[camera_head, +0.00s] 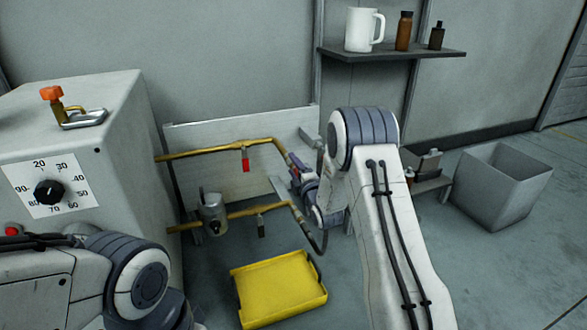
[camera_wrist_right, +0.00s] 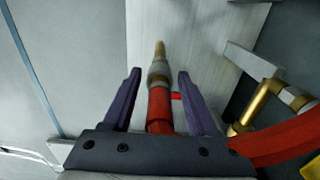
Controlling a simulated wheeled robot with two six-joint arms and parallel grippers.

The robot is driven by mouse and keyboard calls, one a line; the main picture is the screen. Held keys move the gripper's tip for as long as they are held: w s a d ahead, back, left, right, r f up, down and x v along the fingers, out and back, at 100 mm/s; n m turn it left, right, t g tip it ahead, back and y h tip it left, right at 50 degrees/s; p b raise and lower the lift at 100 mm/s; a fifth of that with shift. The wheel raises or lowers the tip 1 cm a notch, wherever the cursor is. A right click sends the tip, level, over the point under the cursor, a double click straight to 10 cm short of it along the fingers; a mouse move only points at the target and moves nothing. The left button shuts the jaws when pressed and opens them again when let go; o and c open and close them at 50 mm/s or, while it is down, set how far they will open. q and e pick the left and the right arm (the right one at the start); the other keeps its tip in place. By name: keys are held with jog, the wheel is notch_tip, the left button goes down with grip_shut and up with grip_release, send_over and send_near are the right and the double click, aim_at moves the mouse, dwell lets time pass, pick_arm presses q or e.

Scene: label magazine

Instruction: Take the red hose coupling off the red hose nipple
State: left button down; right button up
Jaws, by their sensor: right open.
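In the right wrist view the red hose coupling (camera_wrist_right: 160,106) lies between my right gripper's two purple fingers, with a visible gap on each side. A grey collar (camera_wrist_right: 158,71) and a brass end (camera_wrist_right: 160,49) continue beyond it; I cannot tell where coupling and nipple meet. My right gripper (camera_wrist_right: 159,75) is open and around the coupling, apart from it. In the head view my right gripper (camera_head: 291,166) is at the right end of the upper brass pipe (camera_head: 215,149), and it hides the coupling there. My left gripper is out of view.
A red tag (camera_head: 246,160) hangs from the upper pipe. A lower brass pipe (camera_head: 245,213) carries a dark hose (camera_head: 323,243). A red hose (camera_wrist_right: 285,140) curves past the right finger's base. A yellow tray (camera_head: 278,288) lies below. A grey cabinet (camera_head: 110,120) stands left.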

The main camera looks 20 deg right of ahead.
grip_shut()
dwell(1.3)
jog(key=shift+s+d+b, duration=0.1)
jog(key=shift+s+b, duration=0.2)
jog(key=shift+s, duration=2.65)
